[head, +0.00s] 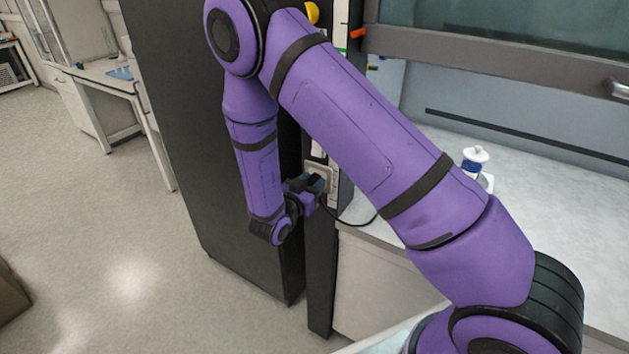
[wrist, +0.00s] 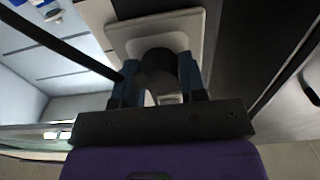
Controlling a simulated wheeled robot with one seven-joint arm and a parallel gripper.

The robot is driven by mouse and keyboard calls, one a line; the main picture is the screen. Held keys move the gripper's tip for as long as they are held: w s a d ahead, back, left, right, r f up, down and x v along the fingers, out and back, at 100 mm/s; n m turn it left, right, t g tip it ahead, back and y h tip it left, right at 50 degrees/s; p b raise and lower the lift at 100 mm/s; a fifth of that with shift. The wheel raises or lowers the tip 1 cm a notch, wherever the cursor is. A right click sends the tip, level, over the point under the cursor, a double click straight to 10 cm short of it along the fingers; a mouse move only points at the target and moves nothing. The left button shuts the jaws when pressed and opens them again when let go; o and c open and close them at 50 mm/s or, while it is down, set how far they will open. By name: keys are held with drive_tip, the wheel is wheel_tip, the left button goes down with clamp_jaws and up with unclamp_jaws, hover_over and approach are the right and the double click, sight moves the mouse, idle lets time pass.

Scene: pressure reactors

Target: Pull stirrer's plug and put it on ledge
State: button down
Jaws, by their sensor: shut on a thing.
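The plug (wrist: 160,68) is a dark round body between the blue-padded fingers of my gripper (wrist: 158,85) in the wrist view. My gripper is shut on it, close in front of a pale square socket plate (wrist: 120,35). I cannot tell whether the plug is seated in the socket or just clear of it. A black cable (wrist: 60,45) runs from the plug toward the upper left. In the head view my gripper (head: 312,188) is at the socket plate (head: 322,172) on the dark post, and the cable (head: 345,221) loops right toward the bench.
A white worktop (head: 540,200) with a blue and white bottle (head: 474,160) lies inside the hood at right. The hood sash (head: 500,55) is raised above it. A tall black cabinet (head: 180,130) stands left of the post.

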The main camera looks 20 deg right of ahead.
sight(312, 184)
drive_tip(key=shift+v, duration=2.95)
